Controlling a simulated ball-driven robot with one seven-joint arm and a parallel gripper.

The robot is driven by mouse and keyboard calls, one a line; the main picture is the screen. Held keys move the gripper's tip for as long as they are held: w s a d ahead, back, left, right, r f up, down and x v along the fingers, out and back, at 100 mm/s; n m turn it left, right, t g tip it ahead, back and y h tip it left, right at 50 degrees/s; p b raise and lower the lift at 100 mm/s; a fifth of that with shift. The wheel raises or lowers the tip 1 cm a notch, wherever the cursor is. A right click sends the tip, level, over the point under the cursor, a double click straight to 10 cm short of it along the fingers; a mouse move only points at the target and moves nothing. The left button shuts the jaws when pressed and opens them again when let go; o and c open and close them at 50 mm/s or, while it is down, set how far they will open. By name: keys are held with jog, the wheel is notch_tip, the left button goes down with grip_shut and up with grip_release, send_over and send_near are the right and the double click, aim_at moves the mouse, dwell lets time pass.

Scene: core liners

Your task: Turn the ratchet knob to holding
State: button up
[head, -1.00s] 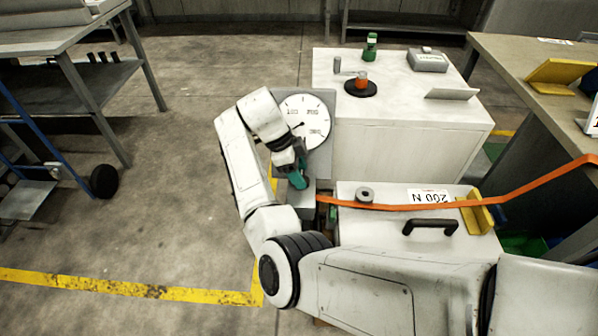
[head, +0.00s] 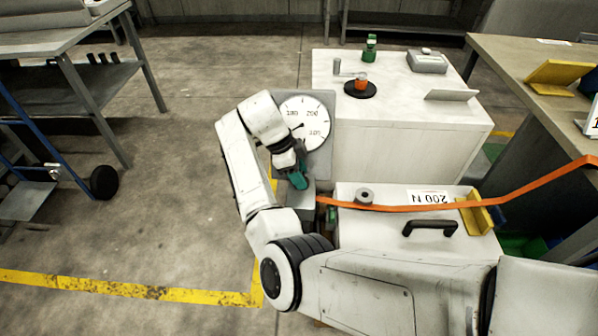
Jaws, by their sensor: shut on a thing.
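My gripper (head: 299,180), with teal fingers, points down at the grey housing (head: 300,200) below the round dial. It is shut on what appears to be the ratchet knob, which the fingers and wrist hide. I cannot tell the knob's angle or its markings. The white dial (head: 305,118) stands upright on a grey panel just behind the gripper, with a dark needle at its middle. An orange strap (head: 400,207) runs from beside the housing to the right.
A white box with a black handle (head: 430,226), a grey roller (head: 365,196) and a "200 N" label (head: 428,197) lies right of the gripper. A yellow bracket (head: 477,213) stands at its right end. A white cabinet (head: 400,150) stands behind.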

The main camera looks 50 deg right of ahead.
jog(key=shift+r, duration=0.15)
jog(key=n+p, duration=0.2)
jog(key=n+t+h+p, duration=0.1)
jog(key=n+p, duration=0.1)
jog(key=shift+s+a+r, duration=0.1)
jog(key=shift+s+r, duration=0.05)
jog(key=n+t+p, duration=0.1)
jog(key=n+p, duration=0.1)
jog(key=n+t+p, duration=0.1)
jog(key=n+p, duration=0.2)
jog(key=shift+s+h, duration=0.1)
jog(key=shift+h, duration=0.3)
jog(key=n+t+p, duration=0.1)
jog(key=n+p, duration=0.3)
jog(key=shift+s+n+t, duration=0.1)
jog(key=shift+n+t, duration=0.3)
jog(key=shift+n+t+y+p, duration=0.6)
jog(key=shift+n+p, duration=0.75)
jog(key=shift+n, duration=0.55)
jog(key=shift+f, duration=0.2)
jog(key=o, duration=0.8)
